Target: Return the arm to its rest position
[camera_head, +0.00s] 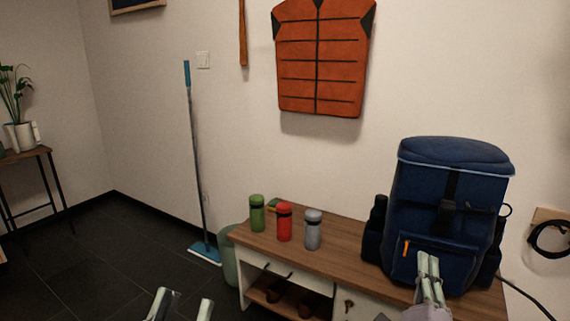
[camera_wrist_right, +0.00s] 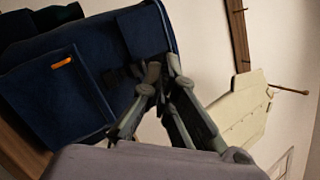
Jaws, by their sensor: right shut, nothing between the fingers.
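My right gripper (camera_head: 428,268) is at the lower right of the head view, in front of the blue backpack (camera_head: 452,180). Its fingers are together with nothing between them. In the right wrist view the right gripper (camera_wrist_right: 163,78) points up past the backpack (camera_wrist_right: 60,85), which fills the left side. I cannot tell whether the gripper touches the backpack. My left gripper (camera_head: 185,305) is at the bottom edge of the head view, over the dark floor, with its two fingers apart and nothing seen between them.
The backpack stands on a wooden bench (camera_head: 345,243). A green bottle (camera_head: 257,214), a red bottle (camera_head: 284,222) and a grey bottle (camera_head: 313,230) stand upright left of it. A mop (camera_head: 196,150) leans on the wall. An orange vest (camera_head: 320,60) hangs above. Floor at left is clear.

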